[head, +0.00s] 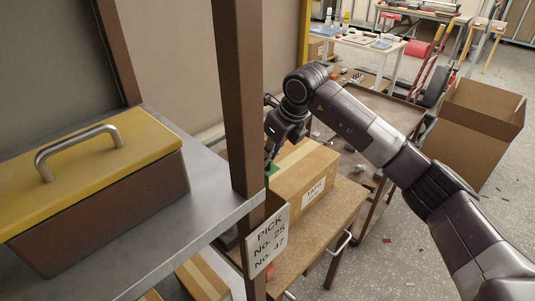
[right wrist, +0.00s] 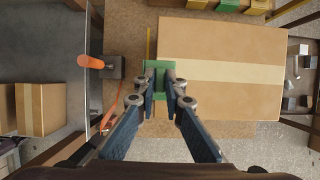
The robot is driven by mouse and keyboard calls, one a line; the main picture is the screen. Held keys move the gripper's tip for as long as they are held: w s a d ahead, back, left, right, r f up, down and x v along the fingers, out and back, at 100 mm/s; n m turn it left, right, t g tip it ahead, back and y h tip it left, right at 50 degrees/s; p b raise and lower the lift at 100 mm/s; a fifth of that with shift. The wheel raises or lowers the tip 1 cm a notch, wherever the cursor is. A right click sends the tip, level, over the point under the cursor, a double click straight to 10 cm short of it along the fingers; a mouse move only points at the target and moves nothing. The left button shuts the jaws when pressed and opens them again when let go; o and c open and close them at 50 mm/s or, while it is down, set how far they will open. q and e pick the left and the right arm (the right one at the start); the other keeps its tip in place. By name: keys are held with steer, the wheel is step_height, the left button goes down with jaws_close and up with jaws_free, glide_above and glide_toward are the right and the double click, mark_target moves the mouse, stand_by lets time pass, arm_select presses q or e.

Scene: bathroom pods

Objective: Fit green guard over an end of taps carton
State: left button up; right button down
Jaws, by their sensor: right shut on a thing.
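The taps carton (head: 300,183) is a brown box with a tape strip and a "TAPS" label, lying on a wooden bench top (head: 325,222). In the right wrist view the carton (right wrist: 225,95) fills the right side. My right gripper (head: 271,160) points down at the carton's far-left end, partly hidden by the post. It is shut on the green guard (right wrist: 158,66), which also shows in the head view (head: 273,169). From above, the guard overlaps the carton's left edge at the tape strip; I cannot tell whether it is seated. My left gripper is out of view.
A brown post (head: 242,95) with a pick sign (head: 268,241) stands before the bench. A yellow-lidded toolbox (head: 100,190) sits on the grey shelf at left. An orange-handled tool (right wrist: 95,62) lies left of the guard. An open cardboard box (head: 470,135) stands right.

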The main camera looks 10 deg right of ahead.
mark_target(269, 166)
steer(key=shift+f, duration=0.3)
steer(key=shift+w+f, duration=0.15)
steer(key=shift+f, duration=0.15)
steer(key=shift+w+f+b, duration=0.15)
steer(key=shift+f+b, duration=0.2)
steer(key=shift+f, duration=0.05)
steer(key=shift+f+b, duration=0.4)
steer(key=shift+f, duration=0.5)
steer(key=shift+d+f+b, duration=0.15)
steer(key=shift+f+b, duration=0.65)
steer(key=shift+f, duration=0.45)
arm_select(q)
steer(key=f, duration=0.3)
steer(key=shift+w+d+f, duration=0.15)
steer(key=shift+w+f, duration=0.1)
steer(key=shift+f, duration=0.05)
arm_select(e)
steer(key=shift+w+d+f, duration=0.1)
steer(key=shift+w+d, duration=0.1)
steer(key=c, duration=1.9)
jaws_free()
steer(key=shift+c, duration=0.2)
